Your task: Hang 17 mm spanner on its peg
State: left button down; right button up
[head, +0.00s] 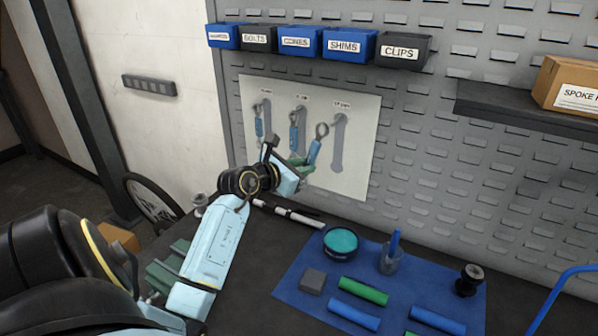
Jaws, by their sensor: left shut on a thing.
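My left gripper (299,166) is shut on a spanner (314,151) with a blue handle and a grey ring end pointing up. The spanner tilts slightly right, in front of the pale spanner board (365,110). The board's right-hand grey spanner outline (338,145) has no spanner on it and lies just right of the held one. Two other blue-handled spanners, the left one (259,122) and the middle one (294,132), hang over their outlines. The labels are too small to read. Whether the held spanner touches the board is unclear. My right gripper is out of view.
Labelled bins, including the clips bin (403,51), line the slatted wall above the board. A shelf (500,103) with a cardboard box (570,84) is at right. Below, a blue mat (300,292) holds a teal-topped tin (341,241), a cup (390,262) and several grips.

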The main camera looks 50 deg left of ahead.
pick_arm(q)
jog(key=w+a+f+b, duration=0.1)
jog(key=w+a+b, duration=0.1)
jog(key=w, duration=0.4)
jog(key=shift+w+b, duration=0.25)
jog(key=shift+b, duration=0.45)
jog(key=shift+f, duration=0.1)
dwell(0.5)
jog(key=c, duration=1.2)
grip_release()
jog(key=shift+o, duration=0.2)
jog(key=v, duration=1.3)
jog(key=shift+s+b, duration=0.2)
jog(key=shift+b, duration=0.15)
